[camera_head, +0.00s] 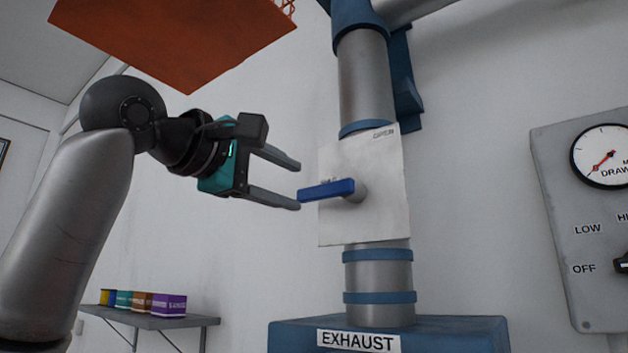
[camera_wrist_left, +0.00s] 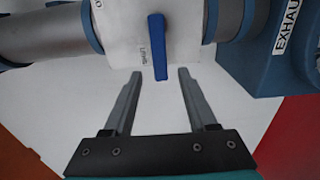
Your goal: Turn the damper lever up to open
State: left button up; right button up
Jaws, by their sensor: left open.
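The blue damper lever (camera_head: 327,190) sticks out to the left, about level, from a round grey hub on a white plate (camera_head: 365,228) on the exhaust pipe. The word OPEN is printed at the plate's top right corner. My left gripper (camera_head: 300,185) is open, its fingertips just short of the lever's free end. In the left wrist view the lever (camera_wrist_left: 158,50) points down between the two fingertips of the gripper (camera_wrist_left: 160,75), and neither finger seems to touch it. My right gripper is in neither view.
A blue base (camera_head: 450,335) labelled EXHAUST stands below the pipe. A grey panel (camera_head: 555,250) with a draw gauge (camera_head: 603,155) is at the right. An orange-red panel (camera_head: 170,40) hangs overhead. A shelf (camera_head: 190,322) with several small boxes is at lower left.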

aim_at(311, 193)
pick_arm(q)
jog(key=p+x, duration=0.2)
jog(key=x, duration=0.5)
grip_shut()
dwell(0.3)
dwell(1.0)
